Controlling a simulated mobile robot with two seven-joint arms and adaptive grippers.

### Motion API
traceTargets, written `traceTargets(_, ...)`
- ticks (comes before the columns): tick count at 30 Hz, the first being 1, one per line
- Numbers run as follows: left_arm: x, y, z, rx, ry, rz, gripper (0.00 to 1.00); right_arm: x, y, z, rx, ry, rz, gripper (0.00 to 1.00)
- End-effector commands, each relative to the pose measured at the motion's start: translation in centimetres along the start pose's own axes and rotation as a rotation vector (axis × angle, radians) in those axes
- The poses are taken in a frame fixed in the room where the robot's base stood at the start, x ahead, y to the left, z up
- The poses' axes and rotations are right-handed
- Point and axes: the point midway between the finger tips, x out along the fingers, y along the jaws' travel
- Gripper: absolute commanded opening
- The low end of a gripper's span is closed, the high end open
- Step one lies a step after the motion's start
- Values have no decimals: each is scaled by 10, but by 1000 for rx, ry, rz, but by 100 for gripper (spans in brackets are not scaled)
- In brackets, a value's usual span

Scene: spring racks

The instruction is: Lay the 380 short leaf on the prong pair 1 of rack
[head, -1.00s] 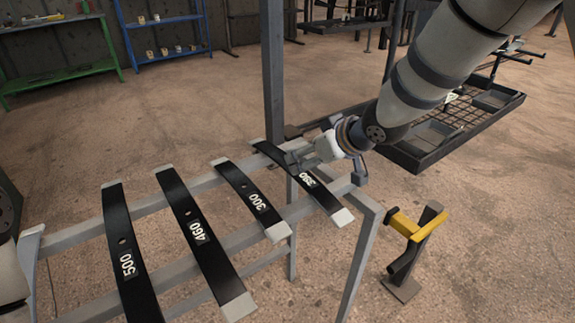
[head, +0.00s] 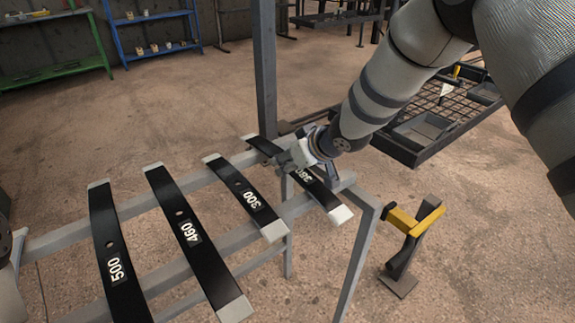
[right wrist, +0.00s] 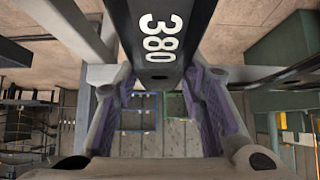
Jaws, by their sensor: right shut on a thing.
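The 380 leaf (head: 327,198) is a dark, flat bar with pale ends, the rightmost of the leaves on the grey rail stand (head: 330,188). My right gripper (head: 293,158) is shut on it near its middle, by the label. In the right wrist view the leaf (right wrist: 160,55) lies between the two finger pads, with its number in sight. I cannot tell whether it still touches the rails. No numbered prong pair can be made out. My left gripper is out of view.
Leaves marked 300 (head: 245,195), 460 (head: 190,230) and 500 (head: 108,240) lie across the rails to the left. A grey post (head: 264,70) stands close behind the gripper. A yellow-topped stand (head: 415,220) is at right, and a black mesh tray frame (head: 400,150) lies behind my arm.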

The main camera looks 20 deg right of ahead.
Motion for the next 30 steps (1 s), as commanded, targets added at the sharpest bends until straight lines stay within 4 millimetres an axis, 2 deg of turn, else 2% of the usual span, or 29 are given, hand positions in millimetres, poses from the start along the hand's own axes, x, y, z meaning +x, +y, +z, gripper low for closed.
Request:
traceTargets(11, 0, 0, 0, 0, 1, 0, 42, -3, 0, -5, 1, 6, -1, 0)
traceTargets(19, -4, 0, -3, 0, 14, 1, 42, -27, 2, -29, 2, 13, 0, 0)
traceTargets(26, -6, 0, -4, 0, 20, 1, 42, -67, 32, -45, 7, 17, -1, 0)
traceTargets(30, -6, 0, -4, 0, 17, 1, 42, -94, 59, -50, 10, 14, 0, 0)
